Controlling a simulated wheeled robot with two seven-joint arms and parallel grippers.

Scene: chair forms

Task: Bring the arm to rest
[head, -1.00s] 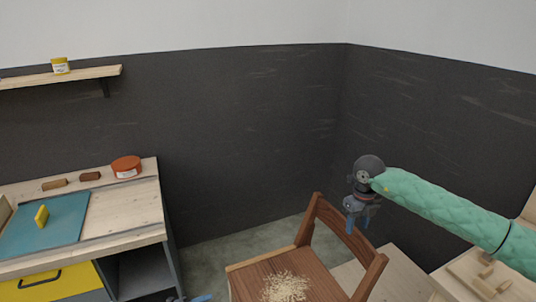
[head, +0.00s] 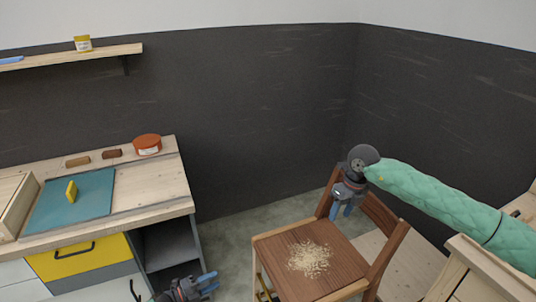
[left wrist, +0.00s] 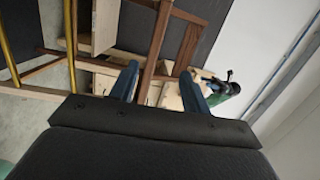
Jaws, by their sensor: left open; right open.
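My right arm, in a green quilted sleeve, comes in from the right in the head view. Its gripper (head: 342,209) is open and empty, in front of the brown wooden chair's (head: 285,248) backrest in the picture; I cannot tell whether they touch. My left gripper (head: 209,284) shows at the bottom edge, left of the chair, with its blue fingers apart and nothing between them. In the left wrist view, its two fingers (left wrist: 160,88) are also apart, with wooden frame parts beyond them.
Pale shavings (head: 310,259) lie on the chair seat. Pale wooden furniture (head: 470,275) stands at right. A shelf (head: 110,53) hangs on the dark wall.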

